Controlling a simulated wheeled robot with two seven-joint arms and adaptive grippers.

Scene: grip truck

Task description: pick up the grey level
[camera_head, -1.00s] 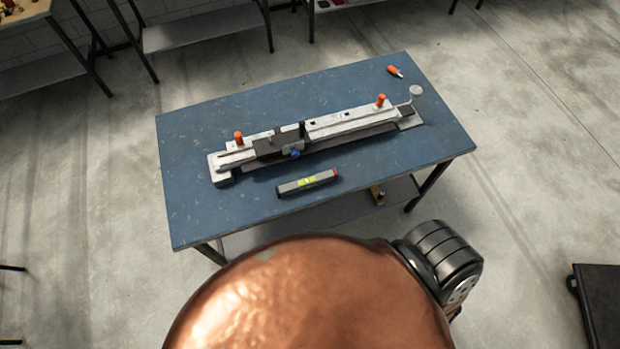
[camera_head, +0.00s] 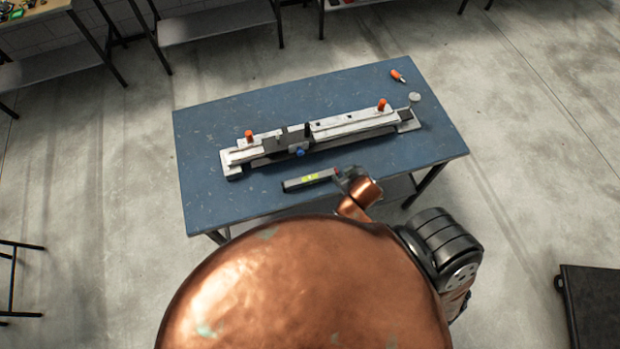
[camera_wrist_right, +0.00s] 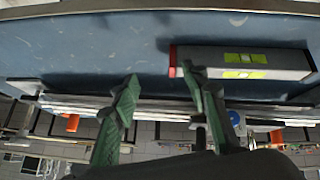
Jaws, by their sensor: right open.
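The grey level (camera_head: 308,181), with a yellow-green vial window and a red end cap, lies on the blue table (camera_head: 215,180) near its front edge. My right gripper (camera_head: 347,173) is at the level's red right end in the head view. In the right wrist view the level (camera_wrist_right: 275,63) lies at upper right, and my right gripper's green fingers (camera_wrist_right: 160,80) are apart with nothing between them. One finger overlaps the red end in the picture; I cannot tell whether it touches. My left gripper is not in view.
A long metal fixture (camera_head: 345,127) with orange knobs stands behind the level. An orange-handled tool (camera_head: 397,75) lies at the back right corner. A dark cart (camera_head: 595,300) stands on the floor at right. The table's left part is bare.

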